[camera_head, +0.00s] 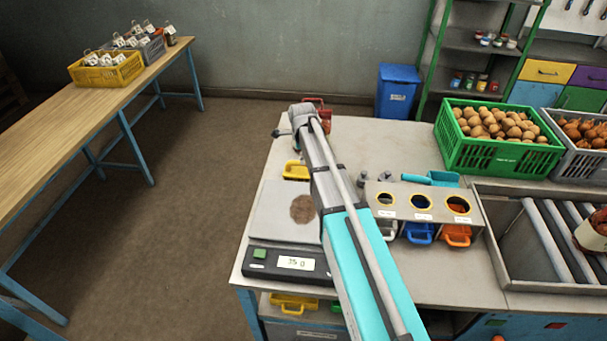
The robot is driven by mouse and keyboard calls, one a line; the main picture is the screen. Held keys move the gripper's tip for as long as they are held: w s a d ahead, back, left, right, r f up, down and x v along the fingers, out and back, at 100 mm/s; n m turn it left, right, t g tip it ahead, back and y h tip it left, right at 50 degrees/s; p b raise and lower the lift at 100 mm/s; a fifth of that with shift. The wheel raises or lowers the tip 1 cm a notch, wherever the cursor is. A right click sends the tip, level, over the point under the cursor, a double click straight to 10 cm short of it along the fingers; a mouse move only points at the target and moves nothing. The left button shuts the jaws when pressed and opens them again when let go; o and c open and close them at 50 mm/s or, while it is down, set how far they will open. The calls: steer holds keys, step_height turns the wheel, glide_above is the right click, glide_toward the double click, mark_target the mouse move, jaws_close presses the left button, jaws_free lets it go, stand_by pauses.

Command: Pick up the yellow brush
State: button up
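A small yellow object (296,170) lies on the bench at the back edge of the scale, just left of my arm. It may be the yellow brush, but it is too small to be sure, and my arm hides its right side. My arm reaches from the bottom of the picture up over the bench. I cannot make out my gripper or its fingers. The scale (270,215) has a pale plate with a round brown patch (303,208) on it.
Right of my arm, a holed stand (400,205) has blue (419,233) and orange (457,236) scoops below it. A teal scoop (432,178) lies behind. A green crate (490,157) of brown produce and a roller tray (540,236) fill the right. The bench's back middle is clear.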

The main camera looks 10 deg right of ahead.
mark_target(304, 170)
steer(key=shift+f, duration=0.15)
steer(key=shift+w+f+b, duration=0.2)
steer(key=shift+f+b, duration=1.05)
steer(key=shift+b, duration=0.05)
steer(key=shift+w+f+b, duration=0.2)
steer(key=shift+f+b, duration=1)
steer(key=shift+b, duration=0.1)
steer(key=shift+d, duration=0.1)
jaws_close()
